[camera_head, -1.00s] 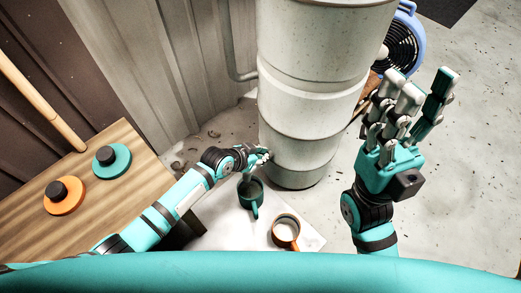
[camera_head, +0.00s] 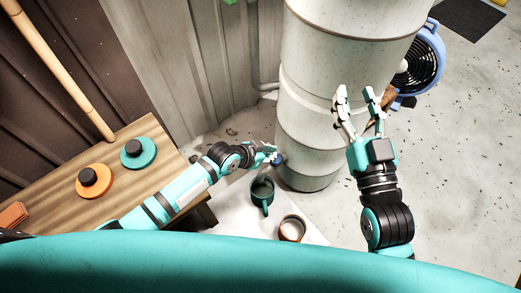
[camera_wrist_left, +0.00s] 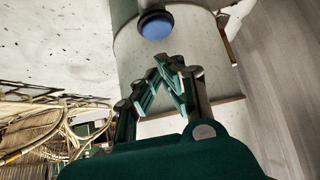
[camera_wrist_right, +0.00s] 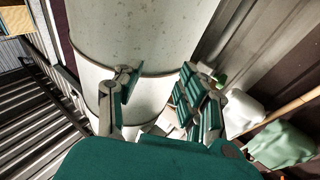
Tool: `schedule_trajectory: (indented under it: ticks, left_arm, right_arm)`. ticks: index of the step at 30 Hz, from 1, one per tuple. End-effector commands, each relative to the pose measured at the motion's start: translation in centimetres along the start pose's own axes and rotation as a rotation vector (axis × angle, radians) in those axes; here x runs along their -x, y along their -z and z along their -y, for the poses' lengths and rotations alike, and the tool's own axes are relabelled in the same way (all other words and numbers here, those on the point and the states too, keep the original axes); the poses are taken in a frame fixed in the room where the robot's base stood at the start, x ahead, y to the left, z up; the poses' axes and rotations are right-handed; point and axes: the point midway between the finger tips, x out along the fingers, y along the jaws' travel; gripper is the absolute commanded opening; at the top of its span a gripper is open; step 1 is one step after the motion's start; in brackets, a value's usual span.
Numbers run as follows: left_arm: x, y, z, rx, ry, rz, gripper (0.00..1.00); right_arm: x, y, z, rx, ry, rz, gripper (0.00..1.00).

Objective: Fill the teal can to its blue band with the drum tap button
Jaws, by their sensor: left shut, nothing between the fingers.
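The teal can (camera_head: 262,190) stands upright on a pale low slab beside the foot of the white drum (camera_head: 306,140). Its inside looks dark, and I cannot make out its blue band or any liquid level. A round blue button (camera_head: 279,159) sticks out low on the drum, near the can; it also shows in the left wrist view (camera_wrist_left: 156,24). My left gripper (camera_head: 270,152) is shut and empty, its tips (camera_wrist_left: 172,62) close to the button; I cannot tell whether they touch. My right gripper (camera_head: 356,91) is open and empty, raised in front of the drum.
An orange can (camera_head: 291,229) with pale contents stands on the slab (camera_head: 234,217) next to the teal one. A wooden bench (camera_head: 136,184) at left bears a teal disc (camera_head: 138,153) and an orange disc (camera_head: 93,181), both black-knobbed. A blue fan (camera_head: 423,57) stands behind the drum.

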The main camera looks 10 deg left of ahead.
Motion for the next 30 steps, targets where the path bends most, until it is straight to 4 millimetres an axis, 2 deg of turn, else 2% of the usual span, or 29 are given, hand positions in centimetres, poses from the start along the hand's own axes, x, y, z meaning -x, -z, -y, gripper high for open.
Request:
schedule_trajectory:
  ticks: [5,9,15,21,30]
  left_arm:
    - [2.5,0.1,0.0,0.0,-0.001,0.001,0.0]
    - [4.0,0.2,0.0,0.0,-0.001,0.001,0.0]
    - [5.5,0.1,0.0,0.0,-0.001,0.0,0.0]
    - [6.0,0.0,0.0,0.0,0.0,0.0,0.0]
    - [6.0,0.0,0.0,0.001,0.0,0.0,0.0]
  right_arm:
    - [0.9,-3.9,-0.7,0.006,-0.016,0.252,0.4]
    - [2.5,-6.8,-1.1,0.008,-0.026,0.432,0.4]
    - [4.5,-9.5,-1.6,0.009,-0.037,0.608,0.4]
    - [5.5,-10.5,-1.7,0.009,-0.041,0.674,0.4]
    - [5.6,-10.6,-1.9,-0.008,-0.038,0.674,0.4]
